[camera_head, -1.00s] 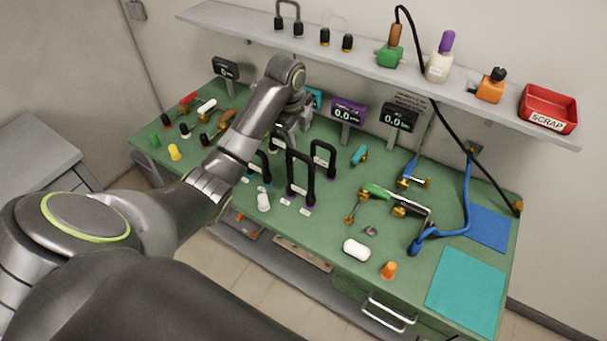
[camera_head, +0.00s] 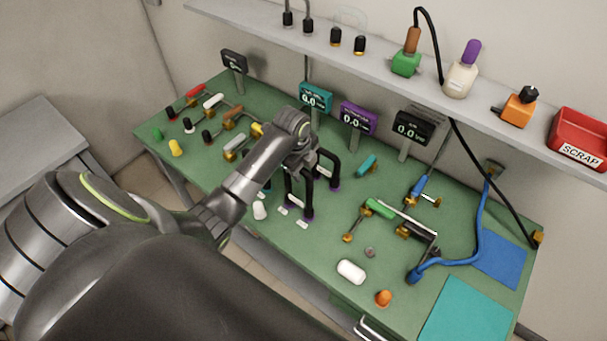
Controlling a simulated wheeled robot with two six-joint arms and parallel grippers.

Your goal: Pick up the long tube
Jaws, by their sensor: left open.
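Black U-shaped tubes stand on the green bench (camera_head: 390,175) near its middle. The taller one, which looks like the long tube (camera_head: 309,205), stands upright with its top hidden behind my left gripper. A shorter black U-shaped tube (camera_head: 335,173) stands just behind it to the right. My left gripper (camera_head: 297,170) is open, low over the top of the tall tube. The fingers are partly hidden by my own wrist, so I cannot tell whether they touch the tube. My right gripper is not in view.
Displays stand behind, one teal (camera_head: 315,97), one purple (camera_head: 358,118). A white capsule-shaped piece (camera_head: 351,271), an orange knob (camera_head: 383,298) and a blue hose (camera_head: 480,230) lie to the right. Small valves and fittings crowd the left. A shelf (camera_head: 380,50) with a red scrap bin (camera_head: 580,137) overhangs the back.

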